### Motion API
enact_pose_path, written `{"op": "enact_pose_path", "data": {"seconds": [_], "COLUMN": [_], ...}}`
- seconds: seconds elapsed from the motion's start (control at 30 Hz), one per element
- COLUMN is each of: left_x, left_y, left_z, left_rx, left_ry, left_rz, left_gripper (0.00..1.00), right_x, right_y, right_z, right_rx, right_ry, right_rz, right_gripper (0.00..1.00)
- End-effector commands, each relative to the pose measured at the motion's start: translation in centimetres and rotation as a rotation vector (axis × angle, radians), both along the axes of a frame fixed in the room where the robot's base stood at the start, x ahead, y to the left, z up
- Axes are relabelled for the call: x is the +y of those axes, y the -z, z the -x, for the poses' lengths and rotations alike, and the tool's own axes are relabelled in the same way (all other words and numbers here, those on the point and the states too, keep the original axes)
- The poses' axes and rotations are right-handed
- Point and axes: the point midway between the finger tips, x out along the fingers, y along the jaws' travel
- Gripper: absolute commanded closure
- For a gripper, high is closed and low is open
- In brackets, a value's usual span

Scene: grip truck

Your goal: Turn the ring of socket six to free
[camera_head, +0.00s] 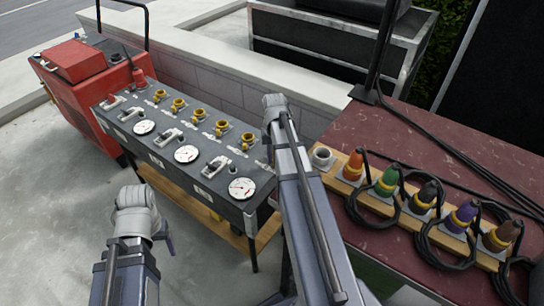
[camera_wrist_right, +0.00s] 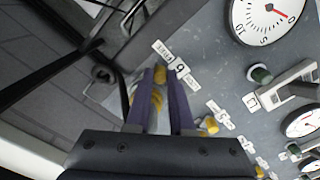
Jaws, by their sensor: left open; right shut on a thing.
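In the right wrist view, my right gripper (camera_wrist_right: 162,90) has its two purple fingers on either side of the yellow ring (camera_wrist_right: 159,76) of socket six, and is shut on it. A small plate marked 6 (camera_wrist_right: 180,68) lies just beyond the fingertips. A label plate (camera_wrist_right: 162,50) sits beside it. The fingers cover much of the ring, so its exact turn cannot be told. In the head view, my right arm hides socket six. My left gripper (camera_head: 167,241) is open and empty in front of the panel, mostly hidden behind its wrist.
The grey panel (camera_head: 170,168) carries several other yellow-ringed sockets (camera_head: 200,115), levers and white dials (camera_head: 187,154). A red machine (camera_head: 78,95) stands at its left. At right, a wooden rail (camera_head: 376,206) on the dark red table (camera_head: 425,150) holds several coloured plugs with looped black cables.

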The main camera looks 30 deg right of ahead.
Motion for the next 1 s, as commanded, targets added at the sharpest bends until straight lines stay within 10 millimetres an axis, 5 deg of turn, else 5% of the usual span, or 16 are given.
{"op": "enact_pose_path", "data": {"seconds": [0.6, 0.63, 0.9, 1.0], "left_x": [0.00, 0.00, 0.00, 0.00], "left_y": [0.00, 0.00, 0.00, 0.00], "left_z": [0.00, 0.00, 0.00, 0.00], "left_rx": [0.000, 0.000, 0.000, 0.000], "left_ry": [0.000, 0.000, 0.000, 0.000], "left_rz": [0.000, 0.000, 0.000, 0.000], "left_gripper": [0.32, 0.32, 0.32, 0.32], "right_x": [-0.19, -0.19, -0.17, -0.16], "right_y": [0.00, 0.00, 0.00, 0.00], "right_z": [0.17, 0.17, 0.16, 0.15], "right_rx": [0.000, 0.000, 0.000, 0.000], "right_ry": [-0.039, -0.039, -0.038, -0.038], "right_rz": [0.001, 0.001, 0.000, 0.000], "right_gripper": [1.00, 0.78, 0.49, 0.49]}}
